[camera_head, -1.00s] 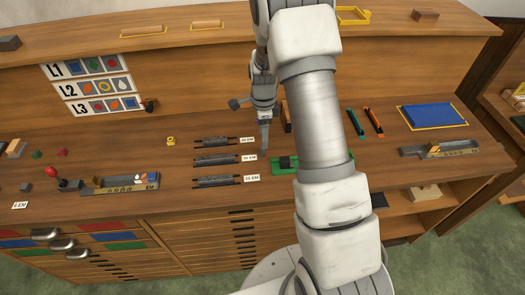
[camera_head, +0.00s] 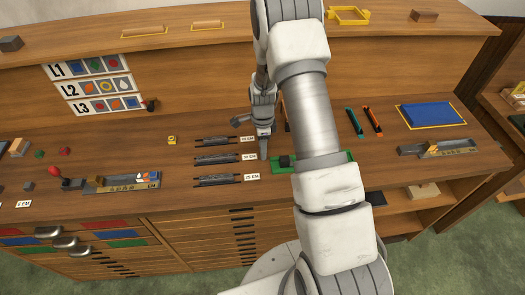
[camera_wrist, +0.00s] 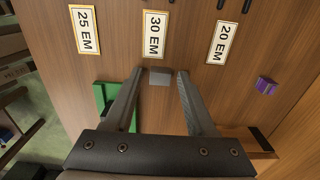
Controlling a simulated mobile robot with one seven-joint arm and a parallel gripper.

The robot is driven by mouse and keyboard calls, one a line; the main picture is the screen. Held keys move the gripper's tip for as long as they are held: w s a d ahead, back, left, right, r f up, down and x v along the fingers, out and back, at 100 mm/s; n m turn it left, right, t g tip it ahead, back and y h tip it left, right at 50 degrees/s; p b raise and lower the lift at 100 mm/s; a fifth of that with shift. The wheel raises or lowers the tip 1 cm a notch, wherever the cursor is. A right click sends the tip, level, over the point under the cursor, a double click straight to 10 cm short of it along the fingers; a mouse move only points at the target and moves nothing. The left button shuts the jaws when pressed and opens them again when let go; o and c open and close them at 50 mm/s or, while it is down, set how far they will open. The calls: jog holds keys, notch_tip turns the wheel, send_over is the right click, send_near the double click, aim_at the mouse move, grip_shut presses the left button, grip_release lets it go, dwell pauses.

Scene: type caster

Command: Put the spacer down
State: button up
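A small grey block (camera_wrist: 159,78), which looks like the spacer, sits in the wrist view just below the "30 EM" label (camera_wrist: 155,35). My gripper (camera_wrist: 160,76) has its two fingers apart, one on each side of the block, with a narrow gap visible on both sides. In the head view my gripper (camera_head: 264,154) points down at the bench, beside the "30 EM" label (camera_head: 249,157). The block cannot be made out there.
Dark slotted racks (camera_head: 213,158) lie left of the labels. A green tray (camera_head: 283,165) is close on the right, partly behind my arm. A purple block (camera_wrist: 266,86) shows in the wrist view.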

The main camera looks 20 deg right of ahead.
grip_shut()
jog(key=shift+r, duration=0.15)
jog(key=shift+r, duration=0.45)
jog(key=r, duration=0.1)
jog(key=r+b, duration=0.1)
jog(key=d+r, duration=0.1)
jog(key=shift+s+r, duration=0.25)
jog(key=shift+s, duration=0.05)
jog(key=s+d+r+b, duration=0.2)
jog(key=s+d+r, duration=0.4)
jog(key=d, duration=0.2)
jog(key=a+f+n, duration=0.1)
jog(key=a+n, duration=1.3)
jog(key=n, duration=0.6)
jog(key=shift+a+f, duration=0.25)
jog(key=shift+f, duration=0.05)
